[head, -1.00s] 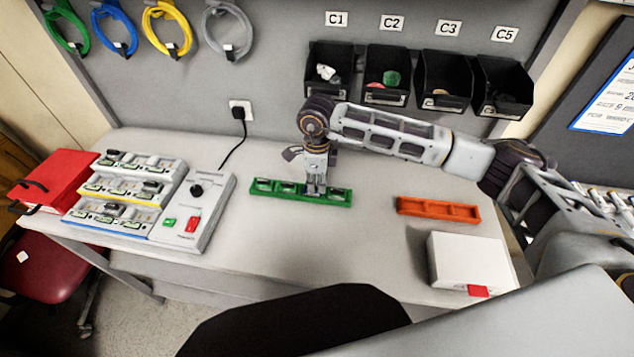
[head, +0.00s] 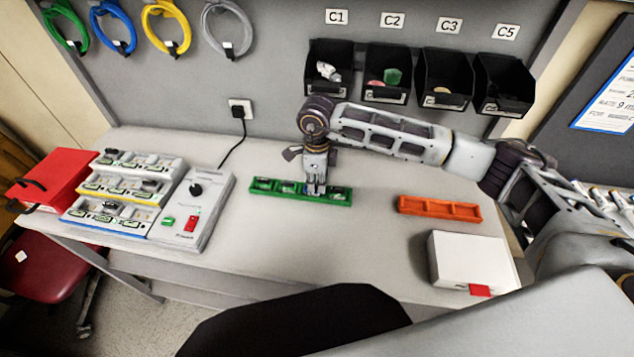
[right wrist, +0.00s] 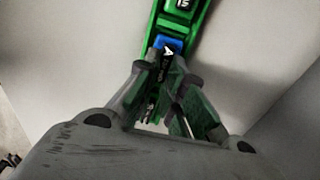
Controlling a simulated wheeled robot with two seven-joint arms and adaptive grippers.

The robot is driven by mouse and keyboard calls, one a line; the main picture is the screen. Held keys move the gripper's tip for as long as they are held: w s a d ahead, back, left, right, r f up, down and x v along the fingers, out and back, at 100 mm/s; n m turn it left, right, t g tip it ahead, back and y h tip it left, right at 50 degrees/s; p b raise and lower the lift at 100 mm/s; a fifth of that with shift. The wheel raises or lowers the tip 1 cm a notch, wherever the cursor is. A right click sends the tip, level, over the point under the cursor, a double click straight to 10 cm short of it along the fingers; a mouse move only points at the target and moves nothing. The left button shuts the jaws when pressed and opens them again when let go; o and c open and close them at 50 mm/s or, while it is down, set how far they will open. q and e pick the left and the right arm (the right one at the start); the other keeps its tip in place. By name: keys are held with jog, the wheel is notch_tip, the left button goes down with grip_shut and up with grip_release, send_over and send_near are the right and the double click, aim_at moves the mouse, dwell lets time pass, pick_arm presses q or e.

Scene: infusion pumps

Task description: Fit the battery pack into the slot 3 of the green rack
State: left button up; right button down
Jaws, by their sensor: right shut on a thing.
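The green rack (head: 262,194) lies across the middle of the table. Packs sit in its slots on the left and one shows at its right end. My right gripper (head: 315,190) points straight down over the rack, right of its middle. It is shut on the battery pack, which shows blue with a dark lettered face in the right wrist view (right wrist: 168,45). The pack is at the rack between the fingers; the fingers hide much of it, so I cannot tell how deep it sits. The rack also shows in the right wrist view (right wrist: 201,15). My left gripper is not in view.
An orange rack (head: 438,208) and a white box (head: 470,262) with a red tab stand to the right. Black bins (head: 387,72) hang on the back wall.

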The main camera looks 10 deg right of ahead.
jog(key=c, duration=1.5)
grip_release()
jog(key=shift+o, duration=0.2)
jog(key=shift+r, duration=0.1)
jog(key=shift+r, duration=3.6)
